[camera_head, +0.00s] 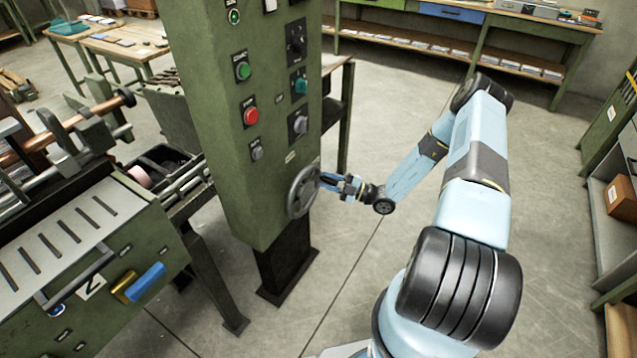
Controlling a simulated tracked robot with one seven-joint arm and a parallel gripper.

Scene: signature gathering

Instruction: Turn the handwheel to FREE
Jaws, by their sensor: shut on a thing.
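The handwheel (297,193) is a grey round wheel on the right face of a green control cabinet (235,140), low down, above the dark post. My gripper (326,180) reaches in from the right and is shut on the wheel's right rim. The fingertips are small and partly merge with the rim, so the exact contact is hard to see. A small pale label (290,157) sits just above the wheel. Its text is too small to read, and I cannot tell the wheel's marked position.
The cabinet face carries a red button (251,115), a green button (242,71) and several dark knobs. A green machine (100,270) with a slotted top stands close on the left. A long workbench (480,50) runs along the back. The floor between cabinet and workbench is clear.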

